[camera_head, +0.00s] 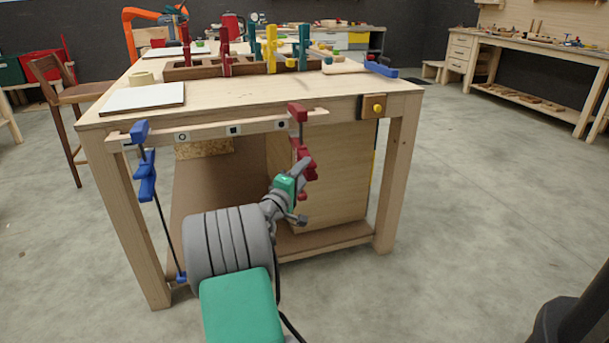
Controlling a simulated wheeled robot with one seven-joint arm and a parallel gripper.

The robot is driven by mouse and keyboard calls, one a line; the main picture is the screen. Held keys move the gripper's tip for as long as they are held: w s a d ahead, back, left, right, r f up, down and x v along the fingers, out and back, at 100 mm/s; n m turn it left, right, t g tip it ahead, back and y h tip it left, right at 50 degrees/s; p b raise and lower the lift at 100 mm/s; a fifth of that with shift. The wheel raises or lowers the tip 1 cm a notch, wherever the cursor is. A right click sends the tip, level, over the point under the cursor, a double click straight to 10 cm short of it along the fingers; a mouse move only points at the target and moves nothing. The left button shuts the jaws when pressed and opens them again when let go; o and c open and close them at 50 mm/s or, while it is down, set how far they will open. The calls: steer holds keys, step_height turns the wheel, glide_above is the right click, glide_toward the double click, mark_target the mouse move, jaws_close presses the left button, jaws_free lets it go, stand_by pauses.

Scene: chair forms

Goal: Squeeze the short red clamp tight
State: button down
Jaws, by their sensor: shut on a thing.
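The short red clamp (298,112) hangs upright from the right part of the light wooden rail (205,133) on the workbench's front edge. Its red lower part (307,160) is below the rail, in front of a wooden panel. My gripper (302,172) reaches up from below and is shut on this lower part. My gripper and wrist hide some of the clamp's lower end, and the fingertips are small in view. I cannot tell how firmly the clamp's jaws press.
A long blue clamp (147,175) hangs at the rail's left end. A yellow knob (377,108) sits on a block at the bench's right corner. A wooden rack (245,69) holds several coloured clamps on top. The floor (470,200) to the right is clear.

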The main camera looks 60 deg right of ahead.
steer(key=shift+r, duration=0.15)
steer(key=c, duration=1.1)
jaws_free()
steer(key=o, duration=0.3)
steer(key=shift+r+p, duration=0.2)
steer(key=shift+p, duration=0.1)
steer(key=shift+o, duration=0.4)
steer(key=shift+r, duration=0.3)
steer(key=shift+d, duration=0.1)
steer(key=shift+d+f+p, duration=0.15)
steer(key=shift+d+p, duration=0.2)
steer(key=shift+d, duration=0.55)
